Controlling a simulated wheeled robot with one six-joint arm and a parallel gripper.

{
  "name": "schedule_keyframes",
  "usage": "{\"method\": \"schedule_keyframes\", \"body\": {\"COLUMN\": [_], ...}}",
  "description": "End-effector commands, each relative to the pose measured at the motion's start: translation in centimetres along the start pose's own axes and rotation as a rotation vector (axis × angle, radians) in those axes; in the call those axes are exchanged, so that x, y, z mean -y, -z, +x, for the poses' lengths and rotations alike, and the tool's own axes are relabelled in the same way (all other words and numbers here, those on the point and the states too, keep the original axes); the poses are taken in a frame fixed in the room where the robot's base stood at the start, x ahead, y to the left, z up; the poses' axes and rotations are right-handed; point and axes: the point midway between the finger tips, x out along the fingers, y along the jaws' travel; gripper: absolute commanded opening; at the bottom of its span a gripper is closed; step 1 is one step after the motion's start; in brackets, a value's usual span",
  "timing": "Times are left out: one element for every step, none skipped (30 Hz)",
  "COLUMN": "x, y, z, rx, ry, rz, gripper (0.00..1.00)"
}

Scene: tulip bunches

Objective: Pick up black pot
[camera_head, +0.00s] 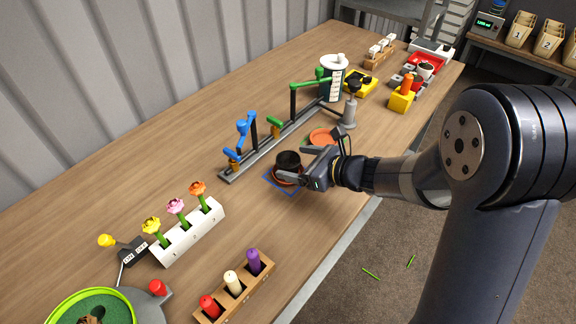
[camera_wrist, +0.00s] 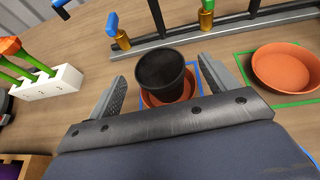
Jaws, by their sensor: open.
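The black pot (camera_head: 287,160) stands upright in an orange saucer (camera_head: 280,181) on the blue-outlined square on the table. In the wrist view the black pot (camera_wrist: 161,73) sits between and a little beyond the fingers, with its open rim facing up and the saucer (camera_wrist: 151,101) showing around its base. My gripper (camera_head: 295,166) is low over the table, close by the pot. In the wrist view my gripper (camera_wrist: 178,88) is open, with one finger to each side of the pot. I cannot tell whether either finger touches it.
A second orange saucer (camera_wrist: 287,67) lies in a green-outlined square to the right. Behind the pot runs a grey rail (camera_head: 257,149) with blue and green levers. A white block with flowers (camera_head: 188,232) and a wooden candle holder (camera_head: 236,291) stand nearer the front.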

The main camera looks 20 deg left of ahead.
Motion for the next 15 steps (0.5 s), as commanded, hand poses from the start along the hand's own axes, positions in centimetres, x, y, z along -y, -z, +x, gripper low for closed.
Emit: {"method": "schedule_keyframes", "body": {"x": [0.0,-0.1,-0.1,-0.1,-0.1,-0.1,-0.1,-0.1,-0.1,-0.1,-0.1,-0.1,0.0,0.0,0.0], "y": [0.0,0.0,0.0,0.0,0.0,0.1,0.1,0.0,0.0,0.0,0.0,0.0,0.0,0.0,0.0], "z": [0.3,0.6,1.1,1.5,1.9,2.6,3.1,3.5,4.1,4.4,4.7,4.8,4.9,4.9,4.9], "rx": [0.0,-0.001,-0.001,0.0,0.0,-0.001,-0.002,-0.001,0.0,-0.001,0.0,0.0,0.0,0.0,0.0], "ry": [-0.001,-0.002,-0.004,-0.004,-0.004,-0.004,-0.005,-0.004,-0.004,-0.004,-0.004,-0.002,-0.001,-0.001,0.0], "rz": [0.0,-0.001,-0.001,-0.001,-0.001,-0.001,-0.002,-0.002,-0.001,-0.001,-0.001,-0.001,-0.001,-0.001,-0.001], "gripper": [0.81,0.81,0.81,0.81,0.81,0.81,0.81,0.81,0.81,0.81,0.81,0.81,0.81,0.81,0.81]}}
